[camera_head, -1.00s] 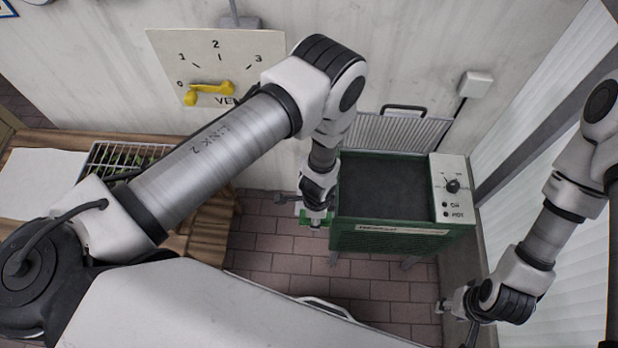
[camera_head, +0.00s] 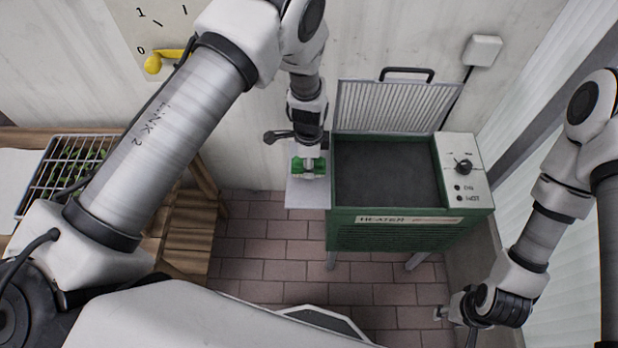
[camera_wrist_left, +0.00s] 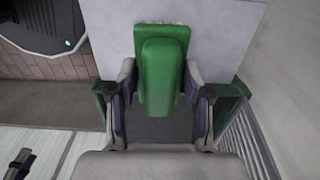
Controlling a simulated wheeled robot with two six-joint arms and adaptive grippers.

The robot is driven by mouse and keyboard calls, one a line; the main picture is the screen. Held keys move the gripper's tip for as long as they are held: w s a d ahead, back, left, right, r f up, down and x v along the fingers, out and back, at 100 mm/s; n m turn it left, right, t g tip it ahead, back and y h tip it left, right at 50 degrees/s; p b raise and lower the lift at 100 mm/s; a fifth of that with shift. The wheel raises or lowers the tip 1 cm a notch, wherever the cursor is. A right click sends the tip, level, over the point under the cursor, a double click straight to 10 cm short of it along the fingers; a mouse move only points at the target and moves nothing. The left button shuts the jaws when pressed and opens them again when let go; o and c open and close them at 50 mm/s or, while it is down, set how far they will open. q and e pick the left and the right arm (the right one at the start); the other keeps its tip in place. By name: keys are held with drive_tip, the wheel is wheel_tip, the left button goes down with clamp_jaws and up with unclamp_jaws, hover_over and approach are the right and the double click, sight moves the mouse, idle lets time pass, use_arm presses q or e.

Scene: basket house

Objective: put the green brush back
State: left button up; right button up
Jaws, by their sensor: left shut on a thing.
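The green brush (camera_wrist_left: 163,75) is between the two fingers of my left gripper (camera_wrist_left: 161,88), which is shut on it. In the head view the brush (camera_head: 309,167) is a small green block below my left wrist, just left of the heater (camera_head: 400,237). A pale grey flat plate (camera_head: 305,199) lies under or behind the brush; I cannot tell if they touch. It also shows behind the brush in the left wrist view (camera_wrist_left: 225,40). My right gripper (camera_head: 458,322) is low at the right, away from the brush; its fingers are unclear.
The green heater has a dark top (camera_head: 385,172), a raised grille lid (camera_head: 385,107) and a knob panel (camera_head: 462,175). A wooden bench (camera_head: 190,235) with a wire-covered plant tray (camera_head: 45,175) is at left. A dial board (camera_head: 125,20) hangs on the wall. Brick floor is open in front.

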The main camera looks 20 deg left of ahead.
use_arm(q)
wheel_tip(320, 180, down, 4)
drive_tip(key=b, duration=0.3)
drive_tip(key=shift+r+b, duration=0.2)
drive_tip(key=shift+b, duration=0.1)
drive_tip(key=shift+r, duration=0.2)
drive_tip(key=shift+f, duration=0.15)
drive_tip(key=o, duration=1.1)
wheel_tip(320, 180, up, 12)
drive_tip(key=shift+r, duration=0.2)
drive_tip(key=s+a+f+n, duration=0.5)
drive_tip(key=s+a+f, duration=0.1)
drive_tip(key=s+f, duration=0.3)
drive_tip(key=s+a+f+n, duration=0.2)
drive_tip(key=s+n, duration=0.3)
drive_tip(key=s, duration=0.4)
drive_tip(key=s+a+f+n, duration=0.1)
drive_tip(key=s+f+n, duration=0.3)
drive_tip(key=s, duration=0.5)
drive_tip(key=shift+a+f+n, duration=0.3)
drive_tip(key=shift+a+n, duration=0.05)
drive_tip(key=shift+n, duration=0.25)
